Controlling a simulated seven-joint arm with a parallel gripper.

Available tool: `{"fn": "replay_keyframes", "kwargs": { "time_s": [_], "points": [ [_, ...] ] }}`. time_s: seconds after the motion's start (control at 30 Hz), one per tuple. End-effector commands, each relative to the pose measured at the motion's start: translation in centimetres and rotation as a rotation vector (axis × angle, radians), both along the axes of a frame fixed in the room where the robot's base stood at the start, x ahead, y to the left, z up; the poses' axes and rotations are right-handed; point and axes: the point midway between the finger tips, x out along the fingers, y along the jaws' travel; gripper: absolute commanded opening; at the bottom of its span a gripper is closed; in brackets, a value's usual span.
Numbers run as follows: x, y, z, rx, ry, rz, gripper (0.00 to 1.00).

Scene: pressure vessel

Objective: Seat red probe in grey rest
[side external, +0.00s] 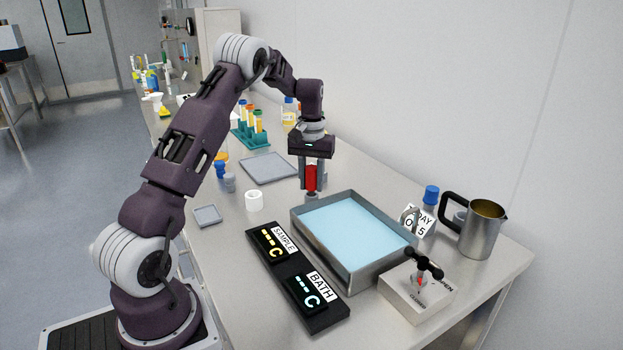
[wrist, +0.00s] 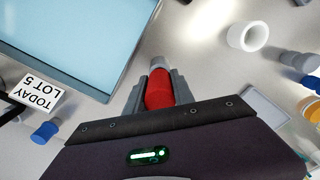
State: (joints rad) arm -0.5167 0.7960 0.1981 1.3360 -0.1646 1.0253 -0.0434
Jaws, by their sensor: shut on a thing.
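The red probe (side external: 311,177) is upright between the fingers of my gripper (side external: 313,186), which is shut on its red body. Its grey tip points down, close above the bench beside the bath's far left corner; I cannot tell whether it touches. In the wrist view the red probe (wrist: 159,90) sits between the grey fingertips of my gripper (wrist: 160,88). A small grey cylinder (side external: 229,183) stands on the bench to the left, apart from the probe. It may be the grey rest, but I cannot tell for sure.
A blue-filled metal bath (side external: 298,225) lies just right of the probe. A white ring (side external: 254,201), a small grey tray (side external: 207,215) and a flat grey tray (side external: 268,167) are to the left. A tube rack (side external: 250,138) stands behind. Two displays (side external: 296,275) lie in front.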

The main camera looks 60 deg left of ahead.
Motion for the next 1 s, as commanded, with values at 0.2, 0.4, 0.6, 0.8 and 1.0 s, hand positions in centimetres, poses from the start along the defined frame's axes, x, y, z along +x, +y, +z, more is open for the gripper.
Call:
{"fn": "replay_keyframes", "kwargs": {
  "time_s": [0.2, 0.4, 0.6, 0.8, 1.0],
  "points": [
    [0.0, 0.0, -0.5, -0.001, 0.001, 0.0, 0.0],
    [0.0, 0.0, -0.5, 0.0, 0.0, 0.0, 0.55],
    [0.0, 0.0, -0.5, 0.0, 0.0, 0.0, 0.55],
    [0.1, 0.0, 2.2, 0.002, -0.004, 0.0, 0.55],
    [0.1, 0.0, 5.8, 0.001, -0.003, -0.001, 0.55]
  ]
}}
